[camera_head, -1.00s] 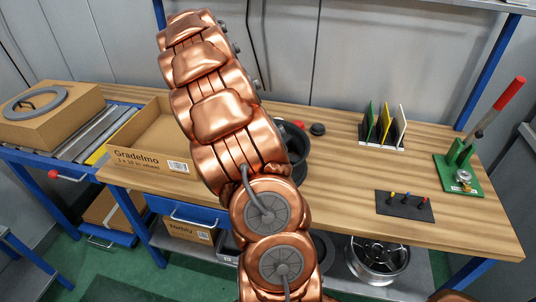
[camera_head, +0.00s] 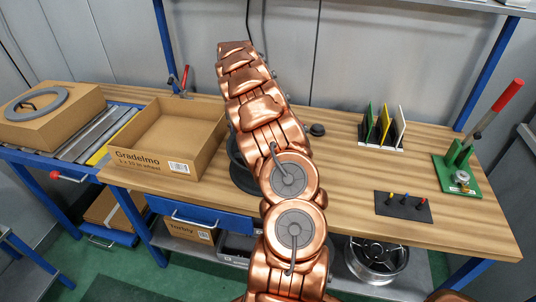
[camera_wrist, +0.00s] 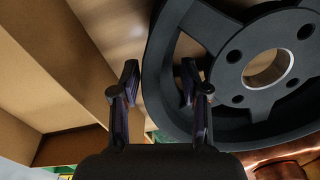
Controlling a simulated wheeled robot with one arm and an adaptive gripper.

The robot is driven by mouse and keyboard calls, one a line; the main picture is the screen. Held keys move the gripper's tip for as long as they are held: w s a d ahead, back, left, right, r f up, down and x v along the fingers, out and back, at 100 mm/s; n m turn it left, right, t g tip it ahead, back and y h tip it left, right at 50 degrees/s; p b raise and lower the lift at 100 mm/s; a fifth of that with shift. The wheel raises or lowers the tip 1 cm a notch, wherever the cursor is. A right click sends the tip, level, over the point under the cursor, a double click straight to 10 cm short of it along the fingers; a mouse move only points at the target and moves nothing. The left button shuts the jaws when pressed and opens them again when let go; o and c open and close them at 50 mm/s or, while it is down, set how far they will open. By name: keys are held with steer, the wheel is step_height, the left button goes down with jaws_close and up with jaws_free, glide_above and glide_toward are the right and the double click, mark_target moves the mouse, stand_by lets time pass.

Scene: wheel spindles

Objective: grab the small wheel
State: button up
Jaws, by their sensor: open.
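A dark grey spoked wheel (camera_head: 240,178) lies on the wooden table just right of the cardboard box, partly hidden behind my arm. It fills the upper right of the wrist view (camera_wrist: 215,28), with a round centre hole and smaller bolt holes. My gripper (camera_wrist: 160,84) is open. Its left finger appears just outside the wheel's rim and its right finger over the gap inside the rim, so the rim passes between them in the picture. How deep the fingers reach is unclear. The gripper is hidden behind my arm in the head view.
The open cardboard box (camera_head: 150,165) is close on the wheel's left; its walls fill the wrist view's left side. A small black cap (camera_head: 317,129) lies behind. A slotted rack (camera_head: 383,146), black pegboard (camera_head: 402,206) and green lever press (camera_head: 460,180) stand right. A silver wheel (camera_head: 376,260) is on the lower shelf.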

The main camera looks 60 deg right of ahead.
steer(key=shift+a+f+p, duration=0.2)
steer(key=shift+f+p, duration=0.45)
steer(key=shift+f, duration=0.7)
steer(key=shift+a+f+p, duration=0.2)
steer(key=shift+f+p, duration=0.45)
steer(key=shift+f, duration=0.7)
jaws_close()
steer(key=shift+r, duration=0.1)
